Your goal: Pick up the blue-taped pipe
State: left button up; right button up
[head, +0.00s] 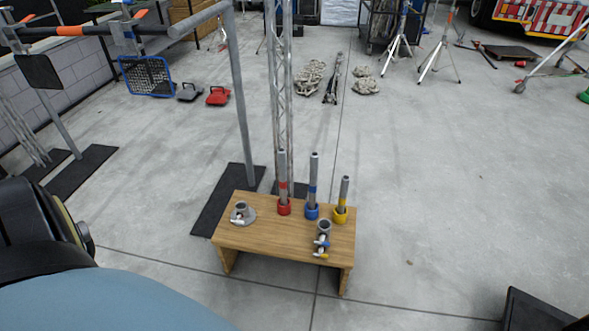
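The blue-taped pipe (314,172) is a grey metal tube with a blue band low on it. It stands upright in a blue ring holder (312,211) at the back of a low wooden table (275,242). A red-taped pipe (283,168) stands to its left in a red holder (284,208). A shorter yellow-taped pipe (344,192) stands to its right in a yellow holder (340,216).
A round metal base fitting (242,213) sits at the table's left. A truss (281,90) and a pole frame (240,100) rise behind. The floor right of the table is clear.

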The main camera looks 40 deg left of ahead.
aim_at(314, 160)
jog(key=u, duration=0.95)
jog(key=i, duration=0.8)
jog(key=u, duration=0.95)
